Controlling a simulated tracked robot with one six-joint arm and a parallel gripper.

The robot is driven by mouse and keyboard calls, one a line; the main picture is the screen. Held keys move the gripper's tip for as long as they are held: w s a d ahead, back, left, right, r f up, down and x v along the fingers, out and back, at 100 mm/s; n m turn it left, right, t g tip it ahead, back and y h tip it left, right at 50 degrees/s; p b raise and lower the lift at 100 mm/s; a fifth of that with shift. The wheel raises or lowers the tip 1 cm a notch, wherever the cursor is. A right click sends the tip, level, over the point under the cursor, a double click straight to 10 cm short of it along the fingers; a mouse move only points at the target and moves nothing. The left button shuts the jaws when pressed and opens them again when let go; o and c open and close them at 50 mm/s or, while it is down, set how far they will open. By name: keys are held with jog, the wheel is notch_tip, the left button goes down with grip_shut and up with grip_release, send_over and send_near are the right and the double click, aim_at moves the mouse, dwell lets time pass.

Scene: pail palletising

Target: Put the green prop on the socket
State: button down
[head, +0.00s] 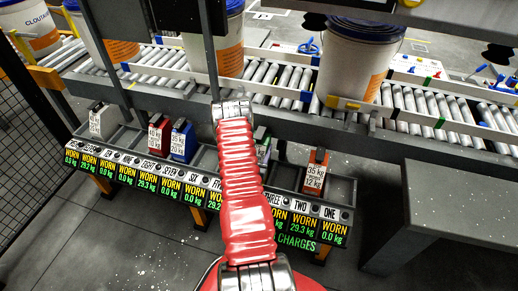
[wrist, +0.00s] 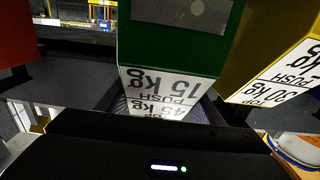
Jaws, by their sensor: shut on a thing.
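The green prop (wrist: 186,45) fills the upper middle of the wrist view, with a white label below reading 15 kg and PUSH, upside down. My gripper (wrist: 165,130) shows as a dark body with a small light along the bottom of that view. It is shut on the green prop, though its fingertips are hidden. In the head view my red arm covers the gripper; a green-edged, white-labelled piece (head: 264,150) shows just right of the arm, mostly hidden. I cannot tell which spot is the socket.
A low rack (head: 330,210) with numbered displays holds a grey prop (head: 95,120), red prop (head: 155,135), blue prop (head: 182,142) and orange prop (head: 316,172). A yellow prop (wrist: 270,50) stands close right of the green one. Behind runs a roller conveyor (head: 280,90) with pails (head: 362,60).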

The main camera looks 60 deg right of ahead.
jog(key=shift+f, duration=2)
jog(key=c, duration=0.5)
grip_release()
jog(key=shift+f, duration=0.1)
jog(key=a, duration=0.4)
jog(key=s+a, duration=0.1)
jog(key=a, duration=0.3)
jog(key=s+a, duration=0.1)
jog(key=a, duration=0.3)
